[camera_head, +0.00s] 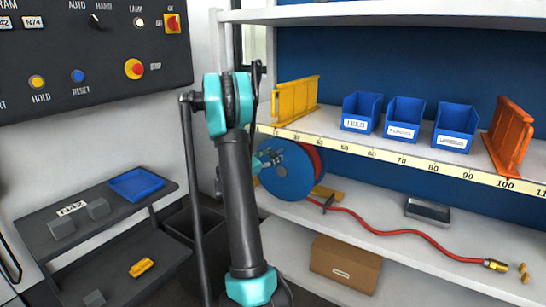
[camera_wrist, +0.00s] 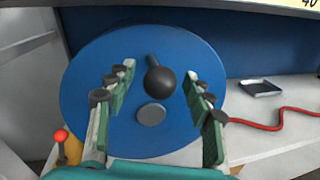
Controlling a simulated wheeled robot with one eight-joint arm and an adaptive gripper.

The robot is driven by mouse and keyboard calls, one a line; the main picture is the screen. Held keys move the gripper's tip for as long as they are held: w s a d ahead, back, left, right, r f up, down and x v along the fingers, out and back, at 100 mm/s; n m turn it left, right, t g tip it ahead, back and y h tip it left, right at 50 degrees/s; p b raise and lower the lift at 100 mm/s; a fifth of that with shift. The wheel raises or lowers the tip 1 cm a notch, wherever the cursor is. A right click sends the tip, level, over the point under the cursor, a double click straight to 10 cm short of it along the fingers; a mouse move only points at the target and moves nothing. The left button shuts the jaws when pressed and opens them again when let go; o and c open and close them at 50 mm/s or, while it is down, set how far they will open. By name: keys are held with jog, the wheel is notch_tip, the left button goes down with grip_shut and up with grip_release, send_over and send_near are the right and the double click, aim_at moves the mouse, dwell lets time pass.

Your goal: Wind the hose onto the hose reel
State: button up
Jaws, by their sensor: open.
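The blue hose reel (camera_head: 290,185) stands on the middle shelf, partly hidden by my arm in the head view. The reel's blue disc (camera_wrist: 88,78) fills the middle of the wrist view. A crank with a black ball knob (camera_wrist: 160,81) sticks out above its grey hub (camera_wrist: 151,115). My gripper (camera_wrist: 160,85) is open in front of the disc. In the wrist picture the knob lies between the fingers, with gaps on both sides. The red hose (camera_head: 400,234) runs from the reel along the shelf to a brass nozzle (camera_head: 496,265) at the right.
A yellow bracket (camera_head: 328,193) stands beside the reel. A dark tray (camera_head: 427,211) lies behind the hose. The shelf board with a number scale (camera_head: 380,158) passes above, holding several blue bins. A cardboard box (camera_head: 345,262) sits below. A control panel (camera_head: 90,50) is at the left.

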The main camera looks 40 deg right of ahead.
jog(key=shift+d, duration=0.25)
grip_shut()
dwell(0.3)
